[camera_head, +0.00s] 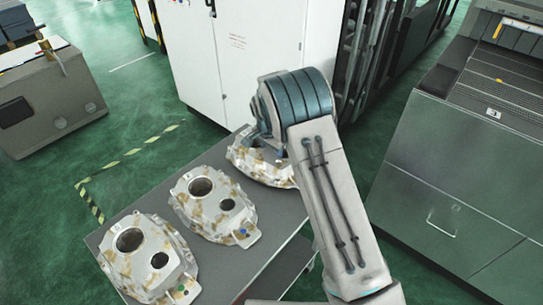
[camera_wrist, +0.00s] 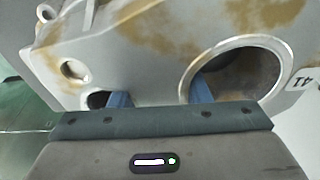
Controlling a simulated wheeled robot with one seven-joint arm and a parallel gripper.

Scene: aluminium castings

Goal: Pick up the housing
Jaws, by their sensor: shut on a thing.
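Several grey cast housings with brown stains stand in a row on a grey table. The far housing (camera_head: 262,165) is at the table's back end, partly hidden by my arm and gripper. In the wrist view this housing (camera_wrist: 140,55) fills most of the picture, with a large round bore at right and a smaller hole at left. My gripper (camera_wrist: 160,98) is shut on it, its two blue fingers showing at the small hole and in the large bore. The fingertips are hidden. The middle housing (camera_head: 212,205) and the near housing (camera_head: 148,258) stand apart from my gripper.
The table (camera_head: 225,262) has bare surface along its right front. A white cabinet (camera_head: 235,60) stands just behind it. A grey machine (camera_head: 450,170) is at the right, and a grey box (camera_head: 50,100) stands on the green floor at the left.

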